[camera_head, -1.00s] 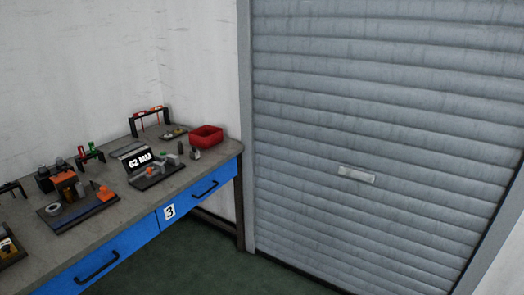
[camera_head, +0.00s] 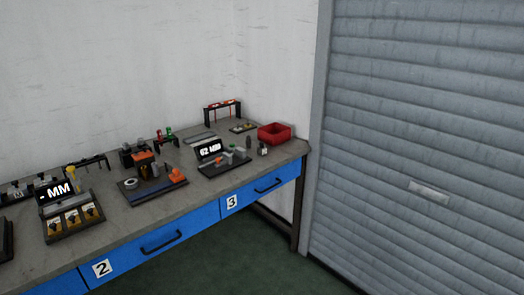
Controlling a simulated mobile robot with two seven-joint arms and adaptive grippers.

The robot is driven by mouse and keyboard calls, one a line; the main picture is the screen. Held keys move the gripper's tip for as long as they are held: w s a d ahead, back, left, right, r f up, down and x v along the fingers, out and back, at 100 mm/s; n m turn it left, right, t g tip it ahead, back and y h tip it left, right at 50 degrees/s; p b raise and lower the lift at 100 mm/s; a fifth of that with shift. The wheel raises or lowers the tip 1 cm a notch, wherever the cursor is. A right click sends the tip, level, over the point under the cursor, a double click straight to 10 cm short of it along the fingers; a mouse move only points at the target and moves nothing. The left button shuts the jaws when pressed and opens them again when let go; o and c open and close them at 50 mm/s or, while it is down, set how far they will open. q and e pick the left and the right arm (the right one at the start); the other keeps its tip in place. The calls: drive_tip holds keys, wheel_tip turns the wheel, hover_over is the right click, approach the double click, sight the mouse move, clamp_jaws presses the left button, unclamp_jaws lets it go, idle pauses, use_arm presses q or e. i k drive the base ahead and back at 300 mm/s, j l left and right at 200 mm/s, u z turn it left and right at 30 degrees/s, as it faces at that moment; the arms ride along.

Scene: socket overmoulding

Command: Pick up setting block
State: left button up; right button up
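I cannot pick out the setting block for certain. Several small parts lie on the workbench (camera_head: 205,202), too small to tell apart. A dark fixture (camera_head: 212,170) with grey, green and orange parts stands by a display reading 62 MM (camera_head: 208,150). A small grey and dark block (camera_head: 263,149) stands just right of that fixture, in front of a red bin (camera_head: 274,132). Neither of my grippers is in view.
Left on the bench are a fixture with orange parts (camera_head: 178,189) and a tray of yellow-and-black parts (camera_head: 68,231) under a second display (camera_head: 55,191). Blue drawers (camera_head: 193,217) line the front. A grey roller shutter (camera_head: 420,130) stands at the right. Green floor is clear.

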sight(261, 150)
drive_tip(key=i+l+u, duration=0.1)
drive_tip(key=u, duration=0.6)
drive_tip(key=i+l+u, duration=0.2)
drive_tip(key=i+l, duration=0.2)
drive_tip(key=l, duration=0.2)
drive_tip(key=i+l+u, duration=0.2)
drive_tip(key=i+l, duration=0.15)
drive_tip(key=l, duration=0.3)
drive_tip(key=i+l+u, duration=0.2)
drive_tip(key=l, duration=0.45)
drive_tip(key=i+l+u, duration=0.1)
drive_tip(key=i+l, duration=0.15)
drive_tip(key=l, duration=0.15)
